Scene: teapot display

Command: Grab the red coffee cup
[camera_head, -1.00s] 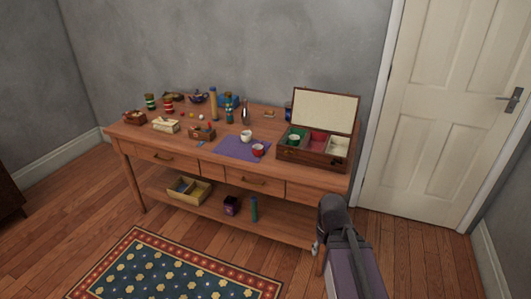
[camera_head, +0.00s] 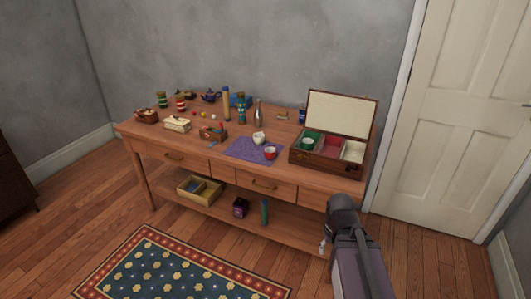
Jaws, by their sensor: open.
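The red coffee cup (camera_head: 270,153) is small and stands upright on a purple cloth (camera_head: 240,150) near the front of the wooden table (camera_head: 220,165). A white cup (camera_head: 259,138) stands just behind it on the same cloth. My gripper (camera_head: 323,246) is at the lower right, in front of the table's right end and below the tabletop. It is well apart from the cup. It is small in the picture and partly hidden by my own arm. It is open, with nothing seen in it.
An open wooden box (camera_head: 334,157) with compartments and a green cup (camera_head: 311,142) stands right of the cloth. A silver bottle (camera_head: 258,113) and a tall yellow-brown cylinder (camera_head: 226,104) stand behind. A patterned rug (camera_head: 180,268) lies in front. Bare floor is at lower right.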

